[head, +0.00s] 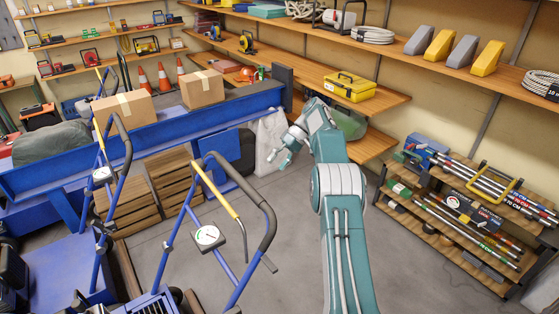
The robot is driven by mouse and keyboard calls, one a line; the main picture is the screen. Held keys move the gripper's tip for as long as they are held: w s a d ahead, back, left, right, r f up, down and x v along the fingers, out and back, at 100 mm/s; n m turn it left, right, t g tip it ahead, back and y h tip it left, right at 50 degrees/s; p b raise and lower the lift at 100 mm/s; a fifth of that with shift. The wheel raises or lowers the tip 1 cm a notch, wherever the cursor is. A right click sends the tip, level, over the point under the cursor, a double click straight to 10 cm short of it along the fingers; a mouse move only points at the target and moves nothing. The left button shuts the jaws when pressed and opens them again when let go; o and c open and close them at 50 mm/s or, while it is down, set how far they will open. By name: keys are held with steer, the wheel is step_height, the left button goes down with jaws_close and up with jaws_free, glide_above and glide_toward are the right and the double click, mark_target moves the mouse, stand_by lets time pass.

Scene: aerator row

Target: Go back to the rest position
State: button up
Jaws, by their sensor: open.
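My gripper (276,158) is open and empty at the end of my teal and white arm. It points down and to the left, in the air in front of a whitish sack (268,141) beside the blue frame. It appears apart from everything around it. Two aerator handles with gauges show at the left: a near blue handle with a yellow lever and a gauge (207,236), and a farther one with its own gauge (101,174). The lower parts of the machines are cut off by the picture's edge.
A long blue bench (150,137) carries cardboard boxes (126,106). Wooden crates (167,187) stand below it. Wall shelves hold a yellow toolbox (349,87) and other tools. A low wooden rack (460,220) stands at the right. Grey floor (285,215) is clear between handle and arm.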

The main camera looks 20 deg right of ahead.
steer(key=shift+d+r, duration=0.35)
steer(key=shift+d, duration=0.05)
steer(key=shift+r, duration=0.1)
steer(key=s+a+r+m+t+h, duration=0.1)
steer(key=s+a+r+h, duration=0.2)
steer(key=s+a+r, duration=0.4)
steer(key=s+a+r+m+t+h, duration=0.1)
steer(key=s+a+r+t+h, duration=0.1)
steer(key=s+a+r, duration=0.55)
steer(key=s+a+f+t+h, duration=0.1)
steer(key=s+f+t+h, duration=0.1)
steer(key=s, duration=0.9)
steer(key=s+a+f+t+h, duration=0.1)
steer(key=s+f+t+h, duration=0.1)
steer(key=s, duration=1)
steer(key=shift+f+h, duration=0.25)
steer(key=shift+h, duration=0.05)
steer(key=shift+c, duration=0.3)
stand_by(1.0)
